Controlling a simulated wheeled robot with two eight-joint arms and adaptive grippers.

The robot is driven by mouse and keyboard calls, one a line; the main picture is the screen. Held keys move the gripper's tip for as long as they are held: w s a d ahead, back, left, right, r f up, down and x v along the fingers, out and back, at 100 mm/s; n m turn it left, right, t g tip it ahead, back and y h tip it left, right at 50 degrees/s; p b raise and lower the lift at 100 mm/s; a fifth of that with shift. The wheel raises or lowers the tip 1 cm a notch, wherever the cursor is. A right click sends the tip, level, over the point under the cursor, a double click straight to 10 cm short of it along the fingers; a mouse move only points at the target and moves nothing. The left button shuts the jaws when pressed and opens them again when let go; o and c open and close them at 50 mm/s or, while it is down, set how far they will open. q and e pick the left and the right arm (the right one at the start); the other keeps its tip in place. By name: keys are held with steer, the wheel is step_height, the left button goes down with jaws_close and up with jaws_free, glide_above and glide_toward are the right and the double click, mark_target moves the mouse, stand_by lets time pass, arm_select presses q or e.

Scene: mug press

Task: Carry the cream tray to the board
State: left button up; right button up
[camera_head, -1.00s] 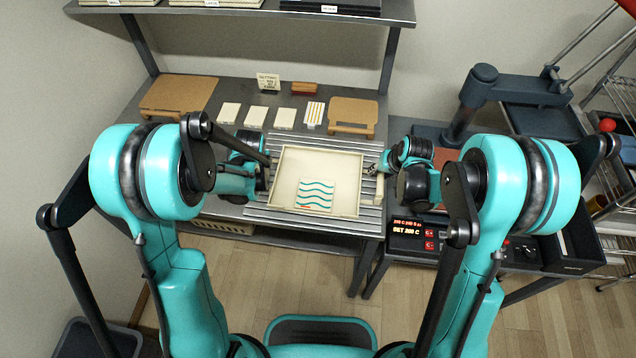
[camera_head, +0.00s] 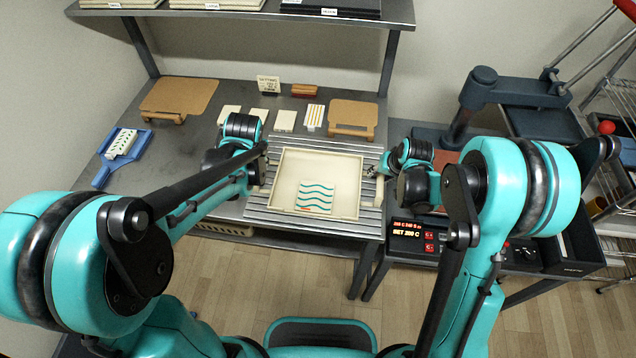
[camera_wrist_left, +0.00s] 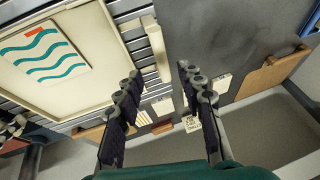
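The cream tray (camera_head: 283,193), a shallow square tray with a raised rim, rests on a grey slatted rack (camera_head: 262,208). A cream tile with teal waves (camera_head: 315,197) lies inside it. In the left wrist view the tray (camera_wrist_left: 30,92) is at left, with its cream side handle (camera_wrist_left: 158,48) at the fingertips. My left gripper (camera_wrist_left: 160,71) is open, its fingers apart around the handle's end or just above it; I cannot tell which. My right gripper (camera_head: 375,174) is at the tray's right handle (camera_head: 379,189); its fingers are too small to read. Two tan boards (camera_head: 181,94) (camera_head: 353,116) lie behind the tray.
Several small cream tiles (camera_head: 285,120), a sign (camera_head: 268,84) and a red-brown block (camera_head: 304,90) lie behind the tray. A blue holder with a patterned tile (camera_head: 122,150) lies at left. A dark press (camera_head: 480,90) and red-lit control box (camera_head: 412,236) stand at right. A shelf (camera_head: 340,18) hangs above.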

steer(key=shift+r, duration=0.1)
arm_select(q)
steer(key=shift+s+r, duration=0.2)
steer(key=shift+r, duration=0.35)
arm_select(e)
steer(key=v, duration=1.1)
steer(key=shift+s+r, duration=0.15)
steer(key=shift+r, duration=0.25)
steer(key=shift+d, duration=0.1)
